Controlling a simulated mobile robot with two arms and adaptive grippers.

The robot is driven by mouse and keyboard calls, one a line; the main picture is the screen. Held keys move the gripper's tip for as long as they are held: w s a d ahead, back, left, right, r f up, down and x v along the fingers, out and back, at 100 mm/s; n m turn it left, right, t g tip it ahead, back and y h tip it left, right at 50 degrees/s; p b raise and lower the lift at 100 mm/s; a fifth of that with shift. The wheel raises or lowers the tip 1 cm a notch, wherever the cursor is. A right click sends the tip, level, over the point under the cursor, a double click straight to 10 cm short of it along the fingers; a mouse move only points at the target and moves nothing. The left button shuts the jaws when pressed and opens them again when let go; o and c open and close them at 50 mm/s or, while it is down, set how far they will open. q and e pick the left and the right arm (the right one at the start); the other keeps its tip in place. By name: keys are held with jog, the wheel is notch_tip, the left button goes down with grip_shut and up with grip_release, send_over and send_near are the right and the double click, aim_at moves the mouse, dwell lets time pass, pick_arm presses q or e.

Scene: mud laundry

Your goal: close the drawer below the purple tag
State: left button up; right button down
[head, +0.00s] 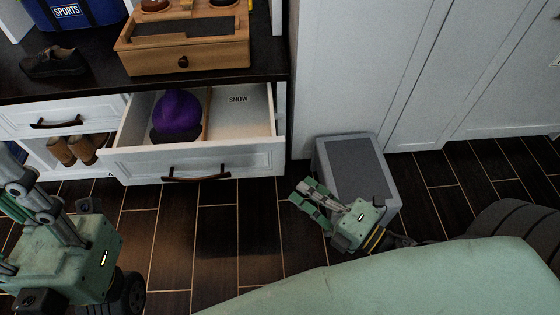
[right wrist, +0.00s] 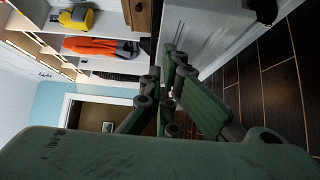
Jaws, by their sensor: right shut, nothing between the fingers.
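A white drawer (head: 190,163) with a dark curved handle (head: 196,178) stands pulled out below the dark counter in the head view. A purple knit item (head: 177,112) lies inside it, left of a wooden divider, and the word SNOW shows on its inner back. I cannot make out a purple tag. My right gripper (head: 302,196) is shut and empty, right of the drawer's front and apart from it; its fingers also show in the right wrist view (right wrist: 172,60). My left gripper (head: 22,200) is at the lower left, partly cut off, and its opening is unclear.
A grey bin (head: 360,168) stands right behind my right gripper. Another drawer (head: 62,117) is at the left, above brown boots (head: 72,150). A wooden box (head: 185,48) and a dark shoe (head: 56,61) sit on the counter. The floor before the open drawer is clear.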

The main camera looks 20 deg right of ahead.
jog(key=w+a+b, duration=0.1)
jog(key=w+a, duration=0.1)
jog(key=w, duration=0.9)
jog(key=shift+a+b, duration=0.15)
jog(key=shift+b, duration=0.15)
jog(key=w+d, duration=0.3)
jog(key=w, duration=0.7)
jog(key=w+d, duration=0.3)
jog(key=w, duration=0.7)
jog(key=shift+d, duration=0.25)
jog(key=shift+s+f, duration=0.1)
